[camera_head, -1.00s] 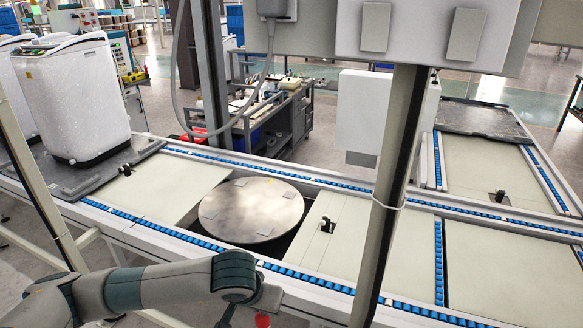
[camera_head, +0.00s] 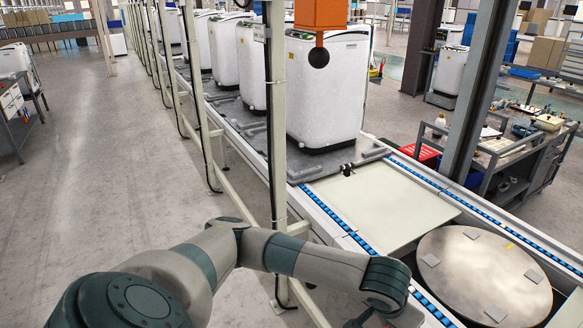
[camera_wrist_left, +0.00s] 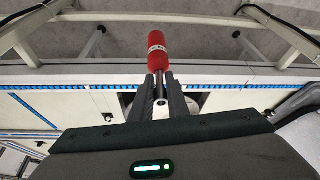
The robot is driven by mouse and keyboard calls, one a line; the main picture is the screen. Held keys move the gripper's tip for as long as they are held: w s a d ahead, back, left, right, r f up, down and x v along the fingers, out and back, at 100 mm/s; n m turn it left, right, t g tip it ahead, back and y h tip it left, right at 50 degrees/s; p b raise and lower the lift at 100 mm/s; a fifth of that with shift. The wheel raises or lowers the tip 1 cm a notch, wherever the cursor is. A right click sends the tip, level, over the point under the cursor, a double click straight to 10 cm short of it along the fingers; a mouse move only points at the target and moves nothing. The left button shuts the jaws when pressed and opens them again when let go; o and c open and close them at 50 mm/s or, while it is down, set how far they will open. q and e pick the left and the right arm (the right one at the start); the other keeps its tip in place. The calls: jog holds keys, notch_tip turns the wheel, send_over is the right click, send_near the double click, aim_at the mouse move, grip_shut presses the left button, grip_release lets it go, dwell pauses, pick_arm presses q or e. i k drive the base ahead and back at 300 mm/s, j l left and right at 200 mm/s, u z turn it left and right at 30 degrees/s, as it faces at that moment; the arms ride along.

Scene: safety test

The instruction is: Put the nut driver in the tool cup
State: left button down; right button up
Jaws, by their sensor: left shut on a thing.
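The nut driver (camera_wrist_left: 156,52) has a red handle with a label and a dark shaft. In the left wrist view its handle sticks out beyond the fingertips, near the top middle. My left gripper (camera_wrist_left: 160,92) is shut on its shaft. In the head view my left arm reaches from the lower left to the bottom right, and its gripper is cut off by the bottom edge. I do not see the tool cup in either view. My right gripper is not in view.
A conveyor line with blue roller edges (camera_head: 330,214) runs beside my arm, with a round metal turntable (camera_head: 484,276) at right. White washing machines (camera_head: 327,84) stand along it. Frame posts (camera_head: 276,120) stand close by. The floor (camera_head: 85,200) at left is open.

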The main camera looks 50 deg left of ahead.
aim_at(322, 24)
jog(key=j, duration=0.5)
jog(key=i+j, duration=0.15)
jog(key=j, duration=0.3)
jog(key=j+u, duration=0.1)
jog(key=j, duration=0.4)
jog(key=i+j, duration=0.15)
jog(key=j, duration=0.8)
jog(key=i+u, duration=0.05)
